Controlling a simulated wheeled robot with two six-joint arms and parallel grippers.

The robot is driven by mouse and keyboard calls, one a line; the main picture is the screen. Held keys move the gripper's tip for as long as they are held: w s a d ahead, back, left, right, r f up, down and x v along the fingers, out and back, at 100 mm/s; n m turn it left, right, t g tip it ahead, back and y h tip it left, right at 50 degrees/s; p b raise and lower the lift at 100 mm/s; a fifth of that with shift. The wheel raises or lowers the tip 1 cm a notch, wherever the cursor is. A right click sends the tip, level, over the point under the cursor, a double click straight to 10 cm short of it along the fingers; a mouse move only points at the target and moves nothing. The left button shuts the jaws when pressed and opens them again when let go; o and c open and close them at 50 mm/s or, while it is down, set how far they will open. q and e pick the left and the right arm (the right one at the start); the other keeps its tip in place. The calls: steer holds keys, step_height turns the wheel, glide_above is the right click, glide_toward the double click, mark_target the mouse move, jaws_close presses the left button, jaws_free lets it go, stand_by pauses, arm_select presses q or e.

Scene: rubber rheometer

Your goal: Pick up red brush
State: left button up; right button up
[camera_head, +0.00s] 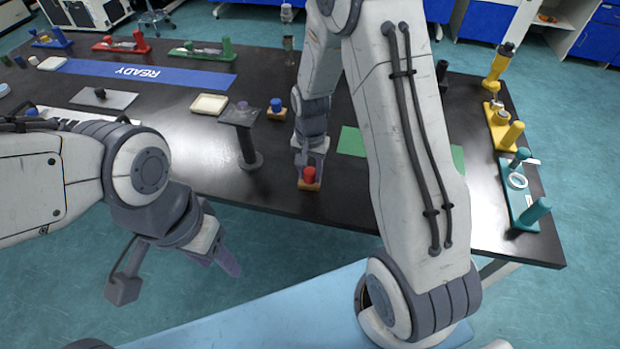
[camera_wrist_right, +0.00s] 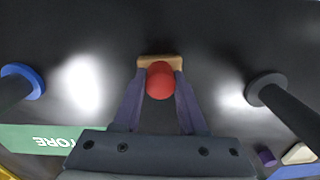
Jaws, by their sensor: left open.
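The red brush (camera_head: 310,175) stands upright near the front edge of the black table, its red handle on top and a tan block-like base below. In the right wrist view the round red top (camera_wrist_right: 160,80) sits between the two fingers, with the tan base (camera_wrist_right: 158,60) just beyond. My right gripper (camera_head: 311,165) is down at the brush, one finger on each side of the handle. Whether the fingers press on it is unclear. My left gripper (camera_head: 230,262) is open and empty, in front of the table's edge and away from the brush.
A dark pedestal stand (camera_head: 248,145) rises left of the brush. A blue-handled brush (camera_head: 277,108) stands behind it. A green mat (camera_head: 352,142) lies to the right, partly behind my right arm. Yellow (camera_head: 503,128) and teal (camera_head: 523,190) fixtures line the right edge.

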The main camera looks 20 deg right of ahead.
mark_target(310, 170)
jaws_close()
steer(key=shift+r, duration=0.15)
steer(key=shift+r, duration=0.25)
step_height(310, 170, up, 4)
steer(key=shift+d+f, duration=0.1)
steer(key=s+d+r+b, duration=0.1)
steer(key=s+d+r, duration=0.5)
steer(key=s, duration=0.3)
steer(key=shift+s+r, duration=0.25)
steer(key=shift+s, duration=0.15)
steer(key=shift+d, duration=0.1)
steer(key=shift+o, duration=0.4)
jaws_free()
jaws_close()
